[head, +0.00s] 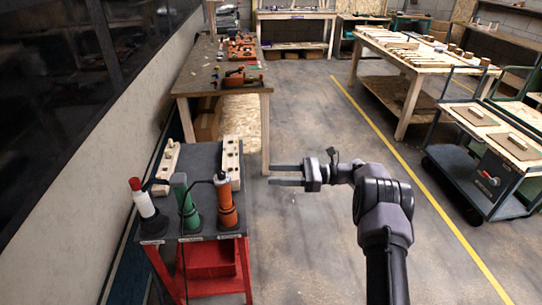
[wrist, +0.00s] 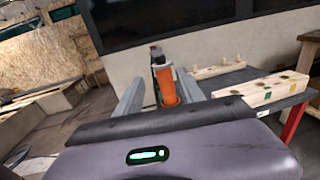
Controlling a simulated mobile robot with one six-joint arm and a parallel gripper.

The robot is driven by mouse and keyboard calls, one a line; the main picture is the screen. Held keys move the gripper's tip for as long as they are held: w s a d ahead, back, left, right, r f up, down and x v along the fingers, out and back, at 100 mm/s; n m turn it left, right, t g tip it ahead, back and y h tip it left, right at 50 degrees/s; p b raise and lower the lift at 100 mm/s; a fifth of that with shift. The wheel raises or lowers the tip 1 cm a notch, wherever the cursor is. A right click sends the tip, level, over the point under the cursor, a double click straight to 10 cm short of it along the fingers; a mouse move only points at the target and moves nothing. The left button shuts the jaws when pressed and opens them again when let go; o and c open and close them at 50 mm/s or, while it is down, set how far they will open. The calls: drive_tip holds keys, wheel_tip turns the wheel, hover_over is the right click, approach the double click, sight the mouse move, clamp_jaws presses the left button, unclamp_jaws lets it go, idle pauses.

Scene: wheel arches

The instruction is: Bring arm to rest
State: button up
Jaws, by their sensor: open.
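My gripper (head: 287,175) is open and empty in the head view. It is held out over the floor, to the right of a small red stand with a dark top (head: 203,158), and its fingers point left. In the wrist view my gripper (wrist: 160,88) shows two grey fingers spread apart. An orange tool (wrist: 168,86) appears beyond and between them, apart from them. On the stand in the head view are a white tool with a red cap (head: 143,202), a green tool (head: 185,203) and the orange tool (head: 225,200), all standing near the front edge.
Two light wooden blocks with holes (head: 232,165) (head: 164,166) lie on the stand. A workbench (head: 205,75) with orange tools stands behind it. A long wooden table (head: 425,58) and a dark cart (head: 465,177) are at the right. The floor around my arm is clear.

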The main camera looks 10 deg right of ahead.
drive_tip(key=s+a+r+n+g+h, duration=0.1)
drive_tip(key=s+a+r+n+h, duration=0.35)
drive_tip(key=s+r, duration=0.4)
drive_tip(key=s+a+r+n+g+h, duration=0.1)
drive_tip(key=s+a+r+n+h, duration=0.3)
drive_tip(key=s+r, duration=0.4)
drive_tip(key=s+d+f+n+t+h, duration=0.1)
drive_tip(key=s+d+n+t+h, duration=0.1)
drive_tip(key=s, duration=0.9)
drive_tip(key=s+d+f+n+t+h, duration=0.1)
drive_tip(key=s+d+n+h, duration=0.3)
drive_tip(key=s, duration=0.7)
drive_tip(key=shift+d+f+n+t+h, duration=0.2)
drive_tip(key=shift+f+n+t+h, duration=0.2)
drive_tip(key=shift+n+t+h, duration=0.35)
